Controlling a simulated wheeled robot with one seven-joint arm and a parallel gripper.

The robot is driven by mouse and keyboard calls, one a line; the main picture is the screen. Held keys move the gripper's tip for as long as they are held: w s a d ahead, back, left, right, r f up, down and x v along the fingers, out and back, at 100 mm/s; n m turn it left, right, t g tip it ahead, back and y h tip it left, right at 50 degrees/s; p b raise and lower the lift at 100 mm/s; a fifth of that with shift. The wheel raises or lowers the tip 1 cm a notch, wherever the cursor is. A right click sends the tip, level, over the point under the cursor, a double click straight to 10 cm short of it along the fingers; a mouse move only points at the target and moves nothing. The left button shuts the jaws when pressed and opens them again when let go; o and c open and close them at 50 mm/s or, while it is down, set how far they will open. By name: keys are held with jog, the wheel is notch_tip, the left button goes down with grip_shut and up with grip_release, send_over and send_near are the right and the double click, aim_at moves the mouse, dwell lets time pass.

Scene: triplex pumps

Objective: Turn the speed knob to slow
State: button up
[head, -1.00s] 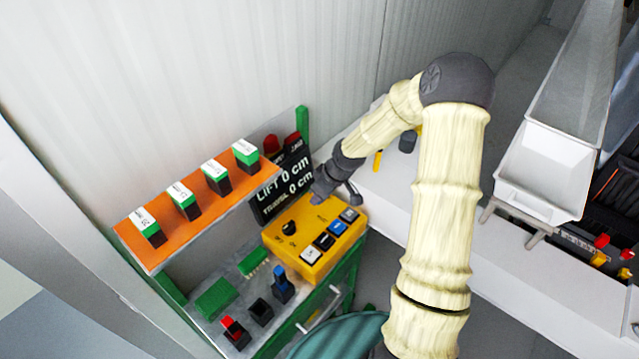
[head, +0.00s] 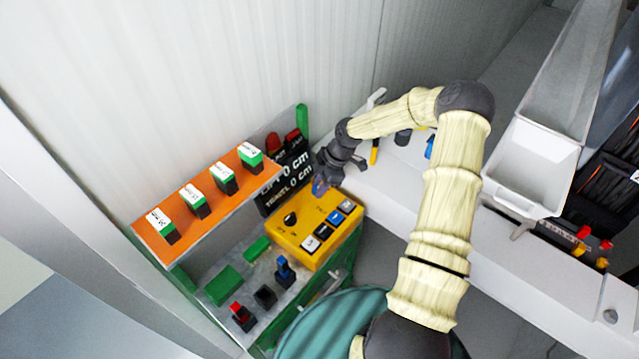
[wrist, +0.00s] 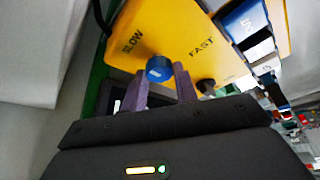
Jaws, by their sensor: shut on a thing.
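The yellow control box (head: 312,240) sits on the bench at the middle of the head view. In the wrist view its face (wrist: 185,25) carries the words SLOW at left and FAST at right. The blue speed knob (wrist: 159,67) stands below and between these words. It also shows small in the head view (head: 319,188). My gripper (wrist: 162,78) has its two fingers on either side of the blue knob and is shut on it. A pale mark shows on the knob, but I cannot tell which word it points to. In the head view my gripper (head: 325,182) hangs over the box's far edge.
An orange shelf (head: 215,215) with labelled switches is at left. A blue-topped switch (head: 284,270) and a red-topped switch (head: 242,316) stand in front.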

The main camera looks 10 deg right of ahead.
jog(key=shift+n, duration=0.3)
jog(key=o, duration=1)
jog(key=shift+c, duration=0.2)
jog(key=b+v, duration=0.4)
jog(key=v, duration=1.3)
jog(key=shift+w+d+r, duration=0.15)
jog(key=shift+w+d, duration=0.05)
